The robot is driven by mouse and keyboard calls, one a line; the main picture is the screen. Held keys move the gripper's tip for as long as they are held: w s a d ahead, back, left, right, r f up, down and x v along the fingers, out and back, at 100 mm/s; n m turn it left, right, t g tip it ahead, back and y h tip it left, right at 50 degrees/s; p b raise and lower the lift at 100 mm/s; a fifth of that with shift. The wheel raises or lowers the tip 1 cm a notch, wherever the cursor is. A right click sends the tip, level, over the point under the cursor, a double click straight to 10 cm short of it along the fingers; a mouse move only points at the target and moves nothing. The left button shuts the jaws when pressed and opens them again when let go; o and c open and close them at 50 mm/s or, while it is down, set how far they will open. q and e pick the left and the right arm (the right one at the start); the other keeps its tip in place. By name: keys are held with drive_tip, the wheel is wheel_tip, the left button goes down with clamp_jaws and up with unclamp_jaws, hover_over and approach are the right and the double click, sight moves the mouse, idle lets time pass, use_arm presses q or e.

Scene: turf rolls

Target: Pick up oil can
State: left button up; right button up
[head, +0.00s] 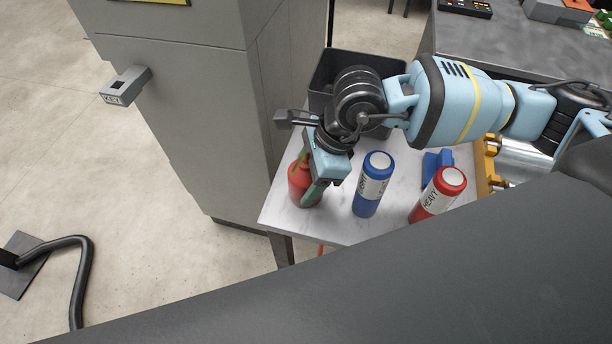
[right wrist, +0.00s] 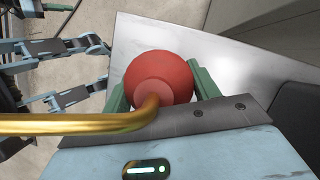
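The oil can (head: 303,190) is red and stands on the small white table near its left edge, partly covered by my gripper. In the right wrist view its round red body (right wrist: 172,75) lies between my green fingers, and its brass spout (right wrist: 80,124) runs off to the left. My right gripper (head: 310,178) is down around the can, one finger on each side. The fingers sit very close to it; whether they press on it is not clear. My left gripper does not show in the head view; pale blue jointed parts of mine (right wrist: 80,95) at the wrist view's left may belong to it.
A blue bottle (head: 368,190) and a red bottle (head: 436,196) stand right of the can on the white table (head: 345,226). A dark bin (head: 325,75) is behind. A grey cabinet (head: 200,110) stands close on the left.

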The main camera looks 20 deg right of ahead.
sight(307, 167)
drive_tip(key=c, duration=0.5)
drive_tip(key=shift+c, duration=0.2)
drive_tip(key=shift+r, duration=0.1)
drive_tip(key=shift+r, duration=0.75)
drive_tip(key=shift+s+a+r, duration=0.15)
drive_tip(key=shift+r, duration=0.35)
drive_tip(key=shift+s+a+r, duration=0.1)
drive_tip(key=shift+s+r, duration=0.05)
drive_tip(key=shift+r, duration=0.35)
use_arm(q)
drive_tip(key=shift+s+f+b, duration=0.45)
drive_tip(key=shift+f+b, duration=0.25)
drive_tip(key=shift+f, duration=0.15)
use_arm(e)
drive_tip(key=s+a+r, duration=0.1)
drive_tip(key=s+a, duration=0.9)
drive_tip(key=s, duration=0.1)
drive_tip(key=shift+s+r, duration=0.2)
drive_tip(key=shift+s, duration=0.05)
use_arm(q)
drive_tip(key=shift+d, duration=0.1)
use_arm(e)
drive_tip(key=shift+r, duration=0.1)
